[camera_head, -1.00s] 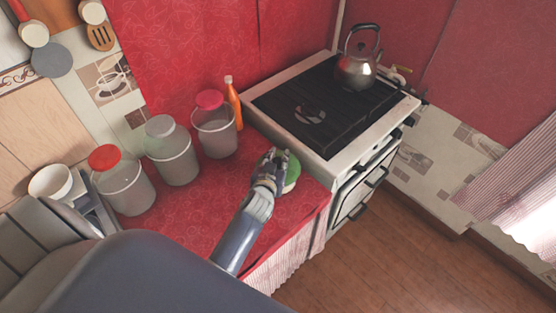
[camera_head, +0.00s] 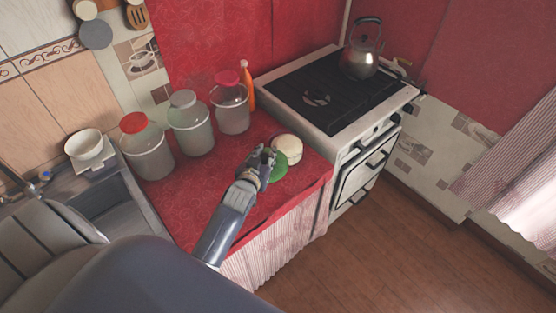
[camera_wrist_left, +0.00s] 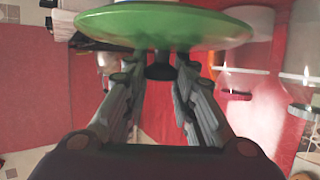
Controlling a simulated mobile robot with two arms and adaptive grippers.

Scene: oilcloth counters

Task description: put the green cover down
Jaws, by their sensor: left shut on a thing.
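The green cover (camera_head: 279,168) is a round, shallow disc with a dark knob, which shows in the left wrist view (camera_wrist_left: 158,70). My left gripper (camera_head: 266,158) is shut on that knob, with the disc beyond its fingertips in the left wrist view (camera_wrist_left: 165,25). In the head view the cover is just in front of a round cream container (camera_head: 287,147), partly overlapping it in the picture. Its height above the red counter (camera_head: 215,200) is hard to tell. My right gripper is not in view.
The stove (camera_head: 330,98) with a kettle (camera_head: 361,57) is at the right. Red counter is clear left of my arm.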

